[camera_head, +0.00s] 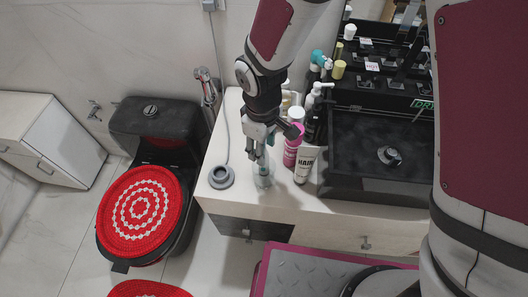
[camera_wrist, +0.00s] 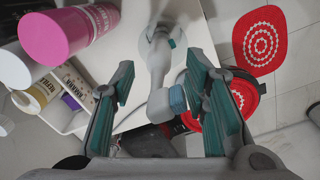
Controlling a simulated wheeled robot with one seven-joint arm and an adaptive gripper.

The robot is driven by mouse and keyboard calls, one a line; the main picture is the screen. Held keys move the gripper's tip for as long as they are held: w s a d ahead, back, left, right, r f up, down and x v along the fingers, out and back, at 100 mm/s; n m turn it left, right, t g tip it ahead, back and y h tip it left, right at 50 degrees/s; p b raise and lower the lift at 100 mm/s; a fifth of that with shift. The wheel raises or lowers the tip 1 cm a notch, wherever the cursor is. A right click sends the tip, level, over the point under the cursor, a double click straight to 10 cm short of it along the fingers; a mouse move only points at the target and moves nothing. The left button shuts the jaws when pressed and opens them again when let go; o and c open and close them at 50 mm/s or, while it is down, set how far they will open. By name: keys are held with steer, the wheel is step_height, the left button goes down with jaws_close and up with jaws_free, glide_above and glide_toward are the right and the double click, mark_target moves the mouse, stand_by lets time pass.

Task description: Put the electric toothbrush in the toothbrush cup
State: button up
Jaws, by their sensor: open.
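The electric toothbrush (camera_wrist: 158,103) is pale with blue bristles. In the wrist view its head points toward the camera, between my open fingers, with space on both sides. Its lower end appears to be inside the clear toothbrush cup (camera_wrist: 146,40). In the head view the clear cup (camera_head: 263,181) stands on the counter near its front edge, with teal showing inside. My gripper (camera_head: 258,153) is directly above the cup, pointing down. In the wrist view my gripper (camera_wrist: 160,92) is open and not closed on the toothbrush. The handle's exact seating is hard to make out.
A round grey base (camera_head: 221,177) with a cord sits left of the cup. A pink bottle (camera_head: 292,152) and a white tube (camera_head: 306,164) stand close on the right. The black sink (camera_head: 375,150) is farther right. The counter's front edge is near.

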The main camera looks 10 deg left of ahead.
step_height(320, 180, up, 8)
steer(key=shift+s+r, duration=0.1)
steer(key=shift+s, duration=0.05)
steer(key=d+r+m+t, duration=0.2)
steer(key=d+r+m, duration=0.4)
steer(key=d+r, duration=0.75)
steer(key=s+d+r+m+t, duration=0.1)
steer(key=s+d+r+m, duration=0.2)
steer(key=s+d, duration=0.2)
steer(key=s+d+r+m+t, duration=0.1)
steer(key=s+d+r+m, duration=0.2)
steer(key=d, duration=0.5)
steer(key=shift+s+d+r+m+t, duration=0.15)
steer(key=shift+s+r+m+t, duration=0.35)
steer(key=shift+s, duration=0.4)
steer(key=shift+f, duration=0.1)
